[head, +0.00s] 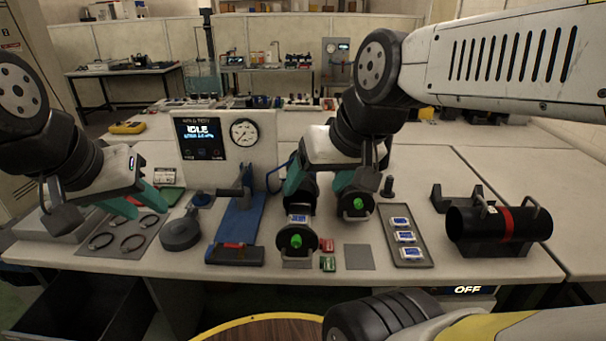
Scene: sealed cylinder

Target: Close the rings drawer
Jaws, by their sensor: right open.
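Several thin dark rings lie on a grey mat or tray (111,251) at the left of the bench. My left gripper (146,208) is over the back of this tray, with its teal fingers apart and nothing seen between them. A dark open-topped box or drawer (78,306) shows below the bench at the lower left. I cannot tell whether it is the rings drawer, and no drawer label is readable.
A gauge panel reading IDLE (206,150) stands behind a blue press-like fixture (239,217). A tray of small white-and-blue packs (422,258) and a black cylinder with a red band (485,226) are at the right. A round wooden top (265,331) is in the foreground.

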